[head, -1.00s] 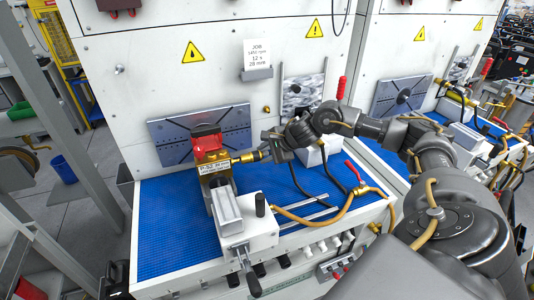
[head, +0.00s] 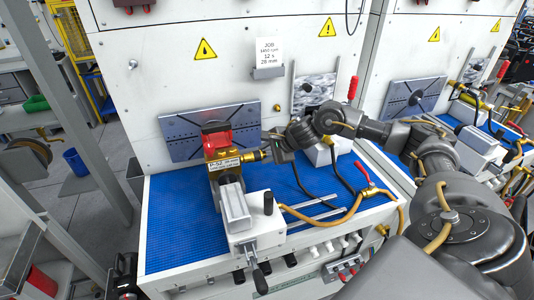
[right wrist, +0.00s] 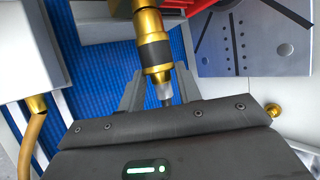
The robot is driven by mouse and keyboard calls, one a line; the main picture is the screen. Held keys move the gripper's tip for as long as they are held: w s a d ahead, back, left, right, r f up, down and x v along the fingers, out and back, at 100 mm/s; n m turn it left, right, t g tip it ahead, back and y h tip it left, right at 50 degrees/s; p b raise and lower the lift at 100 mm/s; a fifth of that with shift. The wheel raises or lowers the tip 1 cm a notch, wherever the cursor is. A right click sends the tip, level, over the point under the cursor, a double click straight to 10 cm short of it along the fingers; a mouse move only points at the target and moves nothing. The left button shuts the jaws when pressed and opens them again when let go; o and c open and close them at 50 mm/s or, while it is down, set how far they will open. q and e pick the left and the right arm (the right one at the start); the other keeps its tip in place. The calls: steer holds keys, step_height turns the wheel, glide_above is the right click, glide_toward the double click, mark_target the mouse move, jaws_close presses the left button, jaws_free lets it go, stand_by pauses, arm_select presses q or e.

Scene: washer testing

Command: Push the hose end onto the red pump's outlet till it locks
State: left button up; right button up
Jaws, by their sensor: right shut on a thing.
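The red pump (head: 217,140) has a brass body with a white label and sits over the grey vise (head: 235,208). Its brass outlet points right, toward my right gripper (head: 272,152). In the right wrist view, a brass fitting with a black band (right wrist: 154,52) runs down from the red pump's side. My left gripper is not in view.
The blue mat (head: 175,225) is mostly clear left of the vise. A red-handled valve (head: 364,175) with a tan hose (head: 325,221) is at the right. A slotted plate (head: 180,133) is on the back panel. A white box stands behind my gripper.

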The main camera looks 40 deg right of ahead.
steer(key=shift+d, duration=0.1)
steer(key=o, duration=1.2)
steer(key=shift+c, duration=0.2)
steer(key=shift+s, duration=0.1)
steer(key=b+v, duration=0.3)
steer(key=v, duration=0.7)
steer(key=shift+s+r, duration=0.25)
steer(key=shift+s, duration=0.05)
